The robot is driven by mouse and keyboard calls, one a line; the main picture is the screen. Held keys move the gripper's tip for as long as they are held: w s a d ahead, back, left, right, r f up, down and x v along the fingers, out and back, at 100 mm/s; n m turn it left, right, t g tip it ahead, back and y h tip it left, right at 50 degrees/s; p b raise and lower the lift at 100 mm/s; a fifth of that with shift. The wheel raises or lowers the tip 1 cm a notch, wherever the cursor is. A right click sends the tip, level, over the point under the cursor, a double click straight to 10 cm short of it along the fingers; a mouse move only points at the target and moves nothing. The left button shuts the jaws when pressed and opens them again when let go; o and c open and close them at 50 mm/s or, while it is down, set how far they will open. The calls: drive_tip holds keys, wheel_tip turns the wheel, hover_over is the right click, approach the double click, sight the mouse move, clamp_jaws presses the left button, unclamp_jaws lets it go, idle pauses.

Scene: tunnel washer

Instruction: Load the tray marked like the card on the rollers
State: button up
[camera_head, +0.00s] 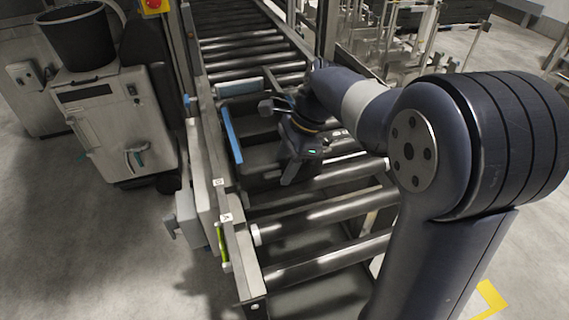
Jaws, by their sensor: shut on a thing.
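A dark grey tray (262,155) with a blue strip (232,136) along its left side sits on the rollers of the conveyor. My gripper (290,172) reaches in from the right and is at the tray, shut on it as far as I can see. My wrist hides part of the tray's right side, and the fingertips are hard to make out. Two small white marked labels, an upper label (219,182) and a lower label (226,217), are on the conveyor's left rail. Their marks are too small to read, and I see no clear mark on the tray.
The conveyor's rollers (320,213) are bare in front of the tray and behind it. A grey cabinet (118,125) with a black bin (77,38) on top stands at left. A metal frame (400,40) stands behind at right. The floor at lower left is clear.

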drive_tip(key=shift+f+b, duration=0.8)
drive_tip(key=shift+f, duration=1.2)
drive_tip(key=o, duration=1.3)
drive_tip(key=shift+c, duration=0.2)
drive_tip(key=v, duration=1)
drive_tip(key=shift+r+p, duration=0.4)
drive_tip(key=shift+d, duration=0.15)
